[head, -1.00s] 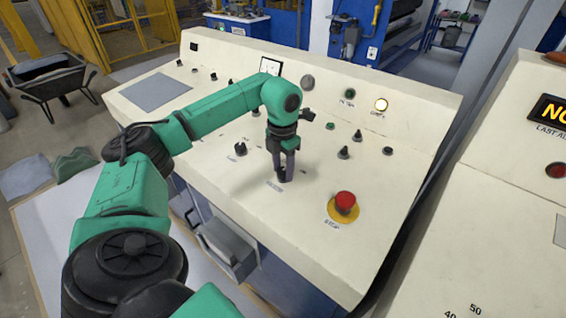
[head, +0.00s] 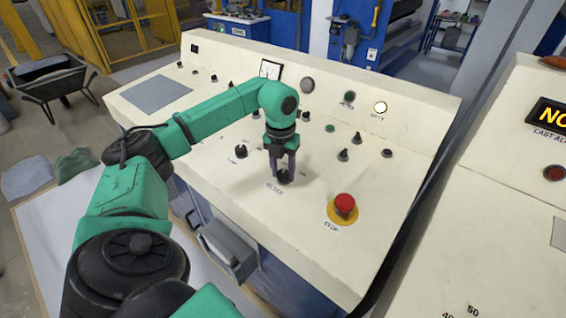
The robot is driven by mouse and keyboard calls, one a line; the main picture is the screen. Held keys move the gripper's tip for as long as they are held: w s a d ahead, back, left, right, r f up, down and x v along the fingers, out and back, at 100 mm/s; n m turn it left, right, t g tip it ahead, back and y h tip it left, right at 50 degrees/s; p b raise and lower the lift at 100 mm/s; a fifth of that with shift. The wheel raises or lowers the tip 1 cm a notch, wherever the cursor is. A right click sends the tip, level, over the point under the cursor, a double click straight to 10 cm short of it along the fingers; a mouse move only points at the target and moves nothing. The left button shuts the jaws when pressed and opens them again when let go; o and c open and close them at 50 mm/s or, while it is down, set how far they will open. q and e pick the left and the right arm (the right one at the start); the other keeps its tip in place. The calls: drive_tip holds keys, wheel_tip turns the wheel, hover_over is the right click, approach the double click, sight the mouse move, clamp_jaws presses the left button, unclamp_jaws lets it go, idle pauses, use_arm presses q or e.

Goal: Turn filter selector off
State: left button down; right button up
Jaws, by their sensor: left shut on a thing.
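The filter selector (head: 283,177) is a small black knob on the sloping cream panel, with a faint label reading roughly "FILTER" just in front of it. My left gripper (head: 284,174) points down over the knob, and its fingers are shut on it. The fingers cover much of the knob, so its pointer direction cannot be told. My right gripper is not in view.
A red stop button (head: 345,204) on a yellow ring is right of the selector. Another black knob (head: 241,151) is to the left. Several knobs and a lit lamp (head: 380,107) are further back. A second console (head: 480,230) stands at right.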

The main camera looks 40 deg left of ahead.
use_arm(q)
drive_tip(key=shift+w+a+r, duration=0.1)
drive_tip(key=shift+r, duration=0.05)
drive_tip(key=c, duration=0.6)
unclamp_jaws()
drive_tip(key=shift+o, duration=1.1)
wheel_tip(320, 180, up, 10)
wheel_tip(320, 180, up, 4)
drive_tip(key=r+p, duration=0.1)
drive_tip(key=p, duration=0.1)
hover_over(282, 173)
drive_tip(key=shift+a+f, duration=0.15)
drive_tip(key=shift+f, duration=0.15)
